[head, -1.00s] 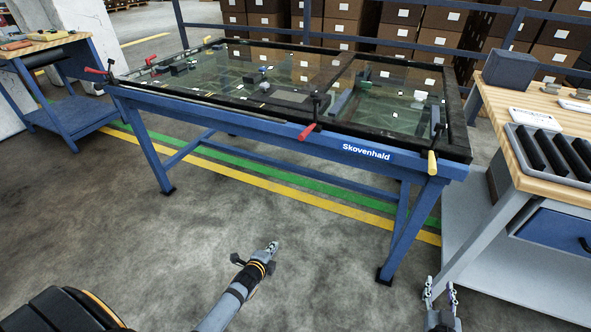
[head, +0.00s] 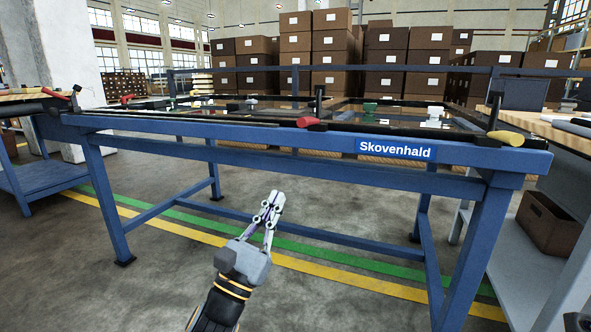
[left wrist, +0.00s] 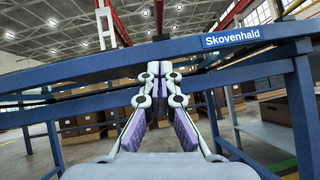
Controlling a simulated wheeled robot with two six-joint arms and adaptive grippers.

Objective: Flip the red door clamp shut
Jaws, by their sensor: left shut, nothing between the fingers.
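A red-handled clamp (head: 307,122) sits on the front edge of the blue table, left of the Skovenhald sign, with a dark upright part beside its handle. The handle looks low, close to the rail. My left gripper (head: 272,197) is shut and empty, pointing up, below and left of the front red clamp. My right gripper is not visible.
The blue table (head: 230,132) carries a dark-framed glass panel. A yellow-handled clamp (head: 506,137) is at its right front corner. A wooden-topped bench (head: 560,132) stands close on the right, a blue trolley (head: 52,178) on the left. The floor before the table is clear.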

